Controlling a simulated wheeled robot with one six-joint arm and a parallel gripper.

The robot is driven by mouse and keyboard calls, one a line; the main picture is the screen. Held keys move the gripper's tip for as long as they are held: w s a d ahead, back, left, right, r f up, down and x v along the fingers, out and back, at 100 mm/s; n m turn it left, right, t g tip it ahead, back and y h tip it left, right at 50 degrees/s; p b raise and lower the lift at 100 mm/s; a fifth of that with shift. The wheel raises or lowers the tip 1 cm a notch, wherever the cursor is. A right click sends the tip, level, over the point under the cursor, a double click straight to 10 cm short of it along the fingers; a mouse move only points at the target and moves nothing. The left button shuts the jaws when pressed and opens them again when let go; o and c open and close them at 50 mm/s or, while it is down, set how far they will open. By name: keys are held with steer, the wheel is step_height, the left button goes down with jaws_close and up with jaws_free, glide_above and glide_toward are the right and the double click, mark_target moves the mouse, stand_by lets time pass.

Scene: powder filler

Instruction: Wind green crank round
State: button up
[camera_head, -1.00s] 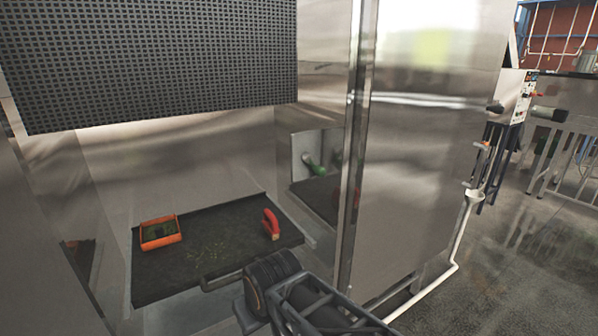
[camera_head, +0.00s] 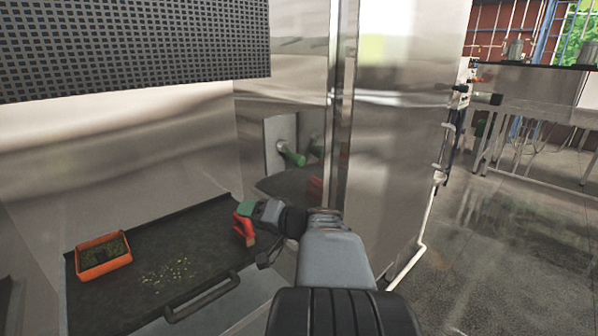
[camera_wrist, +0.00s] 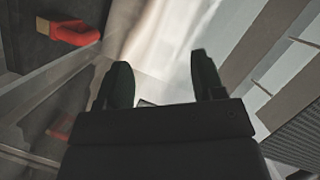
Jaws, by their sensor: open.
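The green crank (camera_head: 291,154) sticks out from a pale plate on the shiny right side wall of the cabinet, above the dark tray. A darker green shape beside it looks like its reflection. My gripper (camera_head: 246,208) reaches over the tray's right side, below and left of the crank and apart from it. In the wrist view my gripper (camera_wrist: 163,78) shows two dark green fingers spread apart with nothing between them. I cannot make out the crank in the wrist view.
A red-handled tool (camera_head: 243,231) sits on the tray (camera_head: 205,245) close by my gripper; it also shows in the wrist view (camera_wrist: 75,33). An orange box (camera_head: 104,263) and scattered crumbs lie further left. A perforated panel (camera_head: 130,45) hangs above.

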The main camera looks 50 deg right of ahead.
mark_target(302, 164)
steer(key=s+d+r+m+t+h, duration=0.1)
steer(key=s+d+m+h, duration=0.15)
steer(key=d, duration=0.35)
steer(key=s+d+r+m+t+h+b, duration=0.1)
steer(key=d+t+h, duration=0.1)
steer(key=d+h, duration=0.3)
steer(key=s+d+r+m+t+h, duration=0.1)
steer(key=s+d+m+h, duration=0.15)
steer(key=d, duration=0.45)
steer(key=p+x, duration=0.4)
steer(key=x, duration=0.8)
steer(key=shift+s+r, duration=0.1)
steer(key=shift+r, duration=0.1)
steer(key=shift+w+d, duration=0.15)
steer(key=shift+w, duration=0.35)
steer(key=c, duration=0.9)
